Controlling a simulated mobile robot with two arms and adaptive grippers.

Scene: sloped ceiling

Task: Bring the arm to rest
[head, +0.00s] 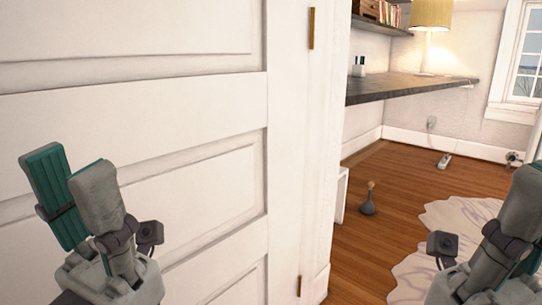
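My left gripper (76,172) is at the lower left of the head view, in front of a white panelled door. Its two grey fingers with teal pads stand apart and point up, with nothing between them. My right gripper (518,205) is at the lower right and is partly cut off by the picture edge. One grey finger shows clearly, with some teal behind it; its opening is hidden. No held object shows in it.
The white door (190,110) fills the left side, close by. To the right, a room has a wall-mounted dark desk (405,88), a lamp (431,16), a grey vase (368,203) on the wooden floor and a pale rug (415,270).

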